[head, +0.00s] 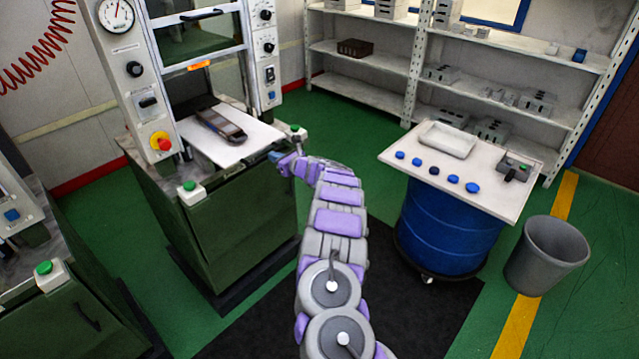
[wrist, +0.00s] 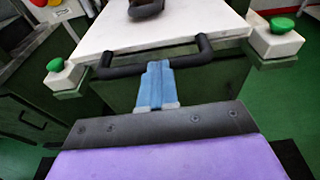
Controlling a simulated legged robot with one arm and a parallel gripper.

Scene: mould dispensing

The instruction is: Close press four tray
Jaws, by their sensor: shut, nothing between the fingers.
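The white press tray (head: 232,143) sticks out of the front of the green press (head: 235,225). A dark mould (head: 221,126) lies on it. In the wrist view the tray (wrist: 180,30) has a black bar handle (wrist: 204,47) along its front edge, and part of the mould (wrist: 146,8) shows at the top. My gripper (head: 275,156) is at the front of the tray. Its blue fingers (wrist: 157,68) are shut and empty, and overlap the middle of the handle in the wrist view. I cannot tell whether they touch it. I see no number on the press.
Green buttons on white boxes stand at the press's front left (head: 190,188) and right (head: 294,130). Another press (head: 60,290) is at the left edge. A blue drum (head: 448,228) with a white top, a grey bin (head: 546,255) and shelves (head: 480,85) are at right. Green floor lies between.

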